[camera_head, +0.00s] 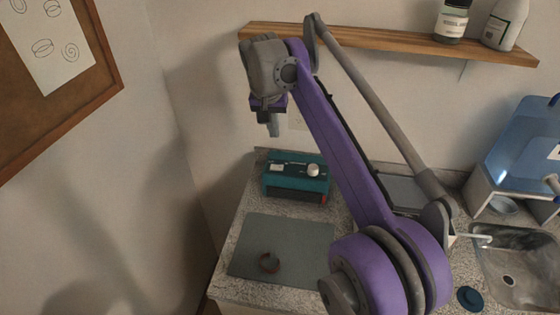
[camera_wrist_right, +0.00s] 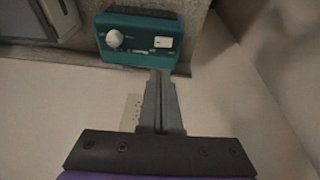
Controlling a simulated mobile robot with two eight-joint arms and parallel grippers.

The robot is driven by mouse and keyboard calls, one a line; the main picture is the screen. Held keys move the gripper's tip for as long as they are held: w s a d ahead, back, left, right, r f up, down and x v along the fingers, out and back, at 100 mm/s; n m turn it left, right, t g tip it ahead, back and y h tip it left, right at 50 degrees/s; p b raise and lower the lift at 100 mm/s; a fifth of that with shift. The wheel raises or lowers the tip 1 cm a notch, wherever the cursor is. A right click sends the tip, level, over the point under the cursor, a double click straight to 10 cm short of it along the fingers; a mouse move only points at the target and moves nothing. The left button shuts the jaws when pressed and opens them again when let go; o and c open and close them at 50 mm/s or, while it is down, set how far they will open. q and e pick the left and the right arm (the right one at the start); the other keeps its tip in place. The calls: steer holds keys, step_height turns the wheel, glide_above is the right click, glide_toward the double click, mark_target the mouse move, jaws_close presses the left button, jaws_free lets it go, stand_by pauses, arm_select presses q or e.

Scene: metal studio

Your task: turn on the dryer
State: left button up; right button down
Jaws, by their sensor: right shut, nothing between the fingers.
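The dryer appears to be the teal box (camera_head: 296,180) on the counter against the back wall. My right gripper (camera_head: 273,129) is shut and empty, pointing down above and behind the box, near the wall. In the wrist view its fingers (camera_wrist_right: 159,77) reach close to the box's edge; contact cannot be told. My left gripper is not in view.
A grey mat (camera_head: 290,235) with a dark reddish ring (camera_head: 269,262) lies in front of the box. A wooden shelf (camera_head: 390,42) with bottles runs above. A sink (camera_head: 515,265) and blue water container (camera_head: 525,145) are at right. A wall outlet (camera_head: 297,119) is behind.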

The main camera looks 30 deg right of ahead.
steer(key=shift+w+d+r, duration=0.1)
steer(key=shift+w+d, duration=0.2)
steer(key=b, duration=0.1)
glide_toward(281, 166)
steer(key=x, duration=0.5)
steer(key=shift+w+d, duration=0.1)
steer(key=shift+w, duration=0.15)
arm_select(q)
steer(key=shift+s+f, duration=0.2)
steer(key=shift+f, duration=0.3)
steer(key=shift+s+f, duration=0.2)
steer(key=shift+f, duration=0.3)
arm_select(e)
steer(key=shift+f, duration=0.7)
steer(key=shift+s, duration=0.1)
